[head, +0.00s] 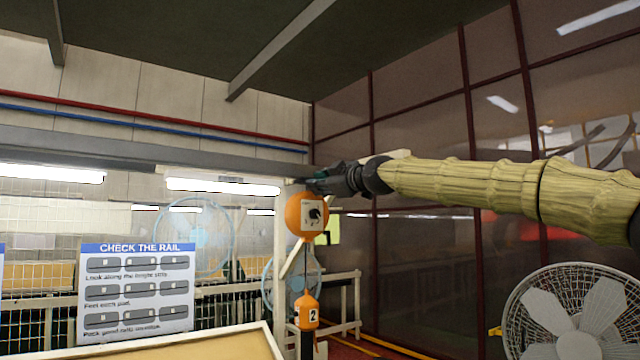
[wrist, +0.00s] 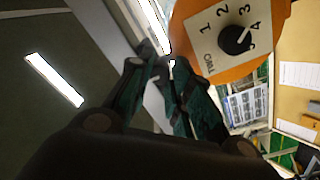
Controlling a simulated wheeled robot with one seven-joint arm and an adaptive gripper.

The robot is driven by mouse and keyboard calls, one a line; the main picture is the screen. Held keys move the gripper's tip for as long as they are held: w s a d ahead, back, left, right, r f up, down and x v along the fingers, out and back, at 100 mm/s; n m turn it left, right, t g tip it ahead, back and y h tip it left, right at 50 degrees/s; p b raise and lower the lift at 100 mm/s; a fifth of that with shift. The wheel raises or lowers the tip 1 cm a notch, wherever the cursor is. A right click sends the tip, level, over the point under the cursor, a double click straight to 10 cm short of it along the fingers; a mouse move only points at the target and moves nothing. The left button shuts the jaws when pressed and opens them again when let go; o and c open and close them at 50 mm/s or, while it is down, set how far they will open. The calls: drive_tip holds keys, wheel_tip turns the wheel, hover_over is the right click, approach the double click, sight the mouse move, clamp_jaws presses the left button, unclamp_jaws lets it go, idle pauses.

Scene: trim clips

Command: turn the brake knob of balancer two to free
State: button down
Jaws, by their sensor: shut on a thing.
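Balancer two's orange round housing (head: 296,222) hangs under the rail, with an orange block (head: 306,314) marked 2 on the cable below it. The black knob (wrist: 235,40) on the plate has a white mark pointing towards 4. My gripper (wrist: 152,66) is at the housing's upper edge, left of the plate in the wrist view, not on that knob. Its fingers are closed on a small dark part (wrist: 148,48), mostly hidden; I cannot tell whether it is the brake knob.
A grey rail (head: 120,147) with lamps runs at the left. A sign, CHECK THE RAIL (head: 138,290), stands over a tan board (head: 200,345). A white fan (head: 570,315) stands at the lower right. A dark-framed panel wall (head: 420,130) is behind my arm.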

drive_tip(key=shift+f, duration=0.1)
drive_tip(key=c, duration=1.3)
unclamp_jaws()
drive_tip(key=v, duration=1.2)
drive_tip(key=shift+d, duration=0.1)
